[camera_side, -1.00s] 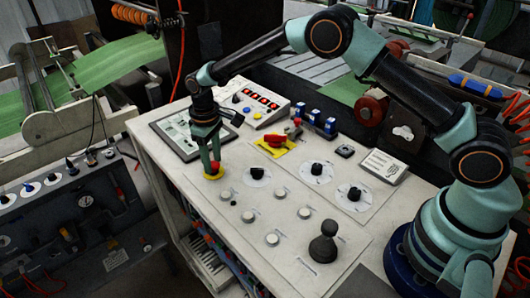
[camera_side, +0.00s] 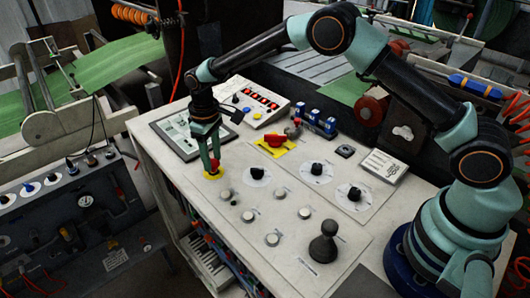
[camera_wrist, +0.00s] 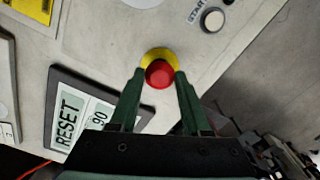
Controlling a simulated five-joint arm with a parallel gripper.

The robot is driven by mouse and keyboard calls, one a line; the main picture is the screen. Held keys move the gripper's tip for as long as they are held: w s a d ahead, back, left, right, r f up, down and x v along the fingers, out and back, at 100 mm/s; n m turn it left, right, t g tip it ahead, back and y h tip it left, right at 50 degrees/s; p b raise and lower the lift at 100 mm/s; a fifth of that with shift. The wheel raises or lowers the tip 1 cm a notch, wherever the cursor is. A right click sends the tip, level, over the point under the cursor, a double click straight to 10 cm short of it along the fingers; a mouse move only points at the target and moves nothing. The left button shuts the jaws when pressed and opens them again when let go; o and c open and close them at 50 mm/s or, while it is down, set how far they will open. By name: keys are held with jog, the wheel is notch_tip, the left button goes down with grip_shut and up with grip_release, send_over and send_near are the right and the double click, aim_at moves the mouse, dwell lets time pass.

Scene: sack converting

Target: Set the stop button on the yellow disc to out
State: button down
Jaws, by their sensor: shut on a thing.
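The stop button (camera_wrist: 159,75) is a red mushroom head on a yellow disc (camera_wrist: 147,55), set in the pale panel top. In the side view the red button (camera_side: 214,164) and the yellow disc (camera_side: 212,176) are at the panel's front left, partly covered by my fingers. My gripper (camera_wrist: 160,80) points down at the button, with one green finger on each side of the red head. It is shut on the red head. The underside of the button is hidden, so I cannot tell its height from these views.
A red rotary switch on a yellow plate (camera_side: 281,148) is behind and right of the button. Black knobs (camera_side: 257,173), several pale push buttons (camera_side: 272,239) and a black joystick (camera_side: 323,245) stand nearby. A flat screen (camera_side: 165,132) lies behind left.

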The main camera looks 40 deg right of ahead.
aim_at(213, 162)
jog(key=shift+c, duration=1.7)
grip_release()
jog(key=shift+r, duration=0.15)
notch_tip(213, 162, up, 12)
